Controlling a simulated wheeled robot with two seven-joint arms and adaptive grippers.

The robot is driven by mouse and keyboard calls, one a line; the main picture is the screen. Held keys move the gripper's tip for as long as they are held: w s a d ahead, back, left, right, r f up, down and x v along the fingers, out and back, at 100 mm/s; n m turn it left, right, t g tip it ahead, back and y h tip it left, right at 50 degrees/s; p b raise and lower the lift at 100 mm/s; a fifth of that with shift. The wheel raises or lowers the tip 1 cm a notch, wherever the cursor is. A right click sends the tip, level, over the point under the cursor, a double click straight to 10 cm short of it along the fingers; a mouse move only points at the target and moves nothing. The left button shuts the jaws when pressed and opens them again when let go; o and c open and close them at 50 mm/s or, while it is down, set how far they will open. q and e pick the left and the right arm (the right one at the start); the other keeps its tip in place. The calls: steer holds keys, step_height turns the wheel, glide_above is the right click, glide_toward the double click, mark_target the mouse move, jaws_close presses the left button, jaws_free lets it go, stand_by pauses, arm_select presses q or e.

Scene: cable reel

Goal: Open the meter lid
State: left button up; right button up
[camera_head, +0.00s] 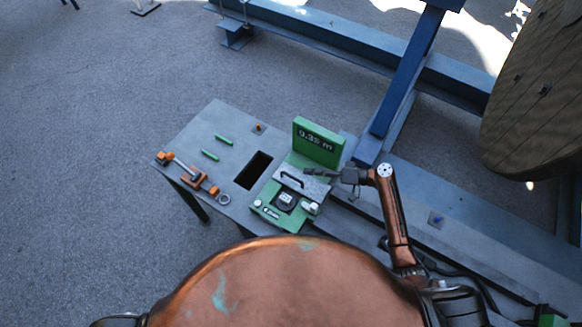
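The green meter (268,213) sits at the right end of the grey table, with a raised green panel (318,143) reading "0.35 m" behind it. Its grey lid (306,190) has a dark bar handle (291,180) and lies tilted or flat over the middle of the meter; its exact angle is unclear. My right gripper (308,172) comes in from the right, its dark fingers pointing left above the lid, close to the handle. Contact and finger gap are too small to tell. My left gripper is out of view.
Blue beams (408,75) and a large wooden reel (535,95) stand at the right. Open floor lies left.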

step_height(320, 180, down, 2)
steer(key=b, duration=0.6)
glide_toward(292, 177)
steer(key=shift+w+a+f, duration=0.25)
steer(key=shift+a, duration=0.2)
steer(key=shift+w+a+f, duration=0.2)
steer(key=shift+a+f, duration=0.05)
steer(key=shift+a, duration=0.25)
steer(key=shift+s+f, duration=0.1)
steer(key=shift+a, duration=0.25)
steer(key=p+x, duration=0.1)
steer(key=x, duration=0.5)
steer(key=shift+w+a+f, duration=0.15)
steer(key=shift+w+a, duration=0.15)
steer(key=shift+a, duration=0.3)
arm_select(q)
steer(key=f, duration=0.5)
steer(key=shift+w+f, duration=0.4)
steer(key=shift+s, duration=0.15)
arm_select(e)
steer(key=shift+c, duration=0.4)
jaws_close()
